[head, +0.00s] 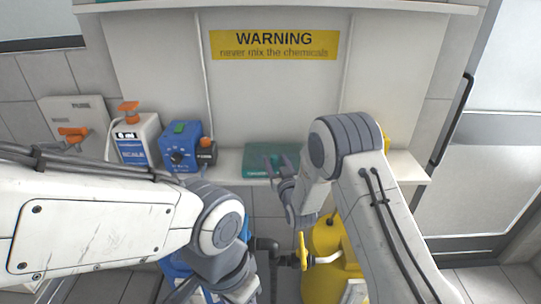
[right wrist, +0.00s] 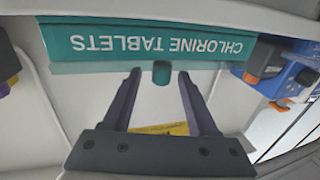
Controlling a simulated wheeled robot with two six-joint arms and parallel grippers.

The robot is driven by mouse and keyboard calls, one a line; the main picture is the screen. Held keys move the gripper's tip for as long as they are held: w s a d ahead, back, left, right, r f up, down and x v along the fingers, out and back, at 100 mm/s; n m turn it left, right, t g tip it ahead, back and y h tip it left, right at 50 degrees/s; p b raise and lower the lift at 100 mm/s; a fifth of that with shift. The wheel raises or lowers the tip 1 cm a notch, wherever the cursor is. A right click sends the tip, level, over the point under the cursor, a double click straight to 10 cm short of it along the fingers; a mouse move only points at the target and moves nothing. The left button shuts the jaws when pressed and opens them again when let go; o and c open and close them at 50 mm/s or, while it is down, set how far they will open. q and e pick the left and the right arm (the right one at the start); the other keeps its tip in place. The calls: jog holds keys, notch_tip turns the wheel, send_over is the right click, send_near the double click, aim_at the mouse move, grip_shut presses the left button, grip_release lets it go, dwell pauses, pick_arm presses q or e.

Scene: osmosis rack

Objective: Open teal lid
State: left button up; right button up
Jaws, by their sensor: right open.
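The teal box with its teal lid (head: 258,155) sits on the white shelf in the head view, and its lid looks shut. In the right wrist view, its teal front (right wrist: 150,45) reads "CHLORINE TABLETS" upside down, with a small teal tab (right wrist: 161,73) at the middle of its edge. My right gripper (head: 279,162) is open at the front of the box. In the right wrist view, the fingertips (right wrist: 160,74) stand on either side of the tab, apart from it. My left arm crosses the lower left of the head view; its fingers do not show.
A blue device (head: 178,145) and a white and blue SCALA bottle (head: 137,138) stand left of the box on the shelf (head: 228,163). A yellow tank (head: 325,240) with a yellow valve stands below. A yellow warning sign (head: 274,45) is on the back panel.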

jog(key=shift+x, duration=1)
jog(key=shift+a, duration=0.1)
grip_shut()
dwell(0.6)
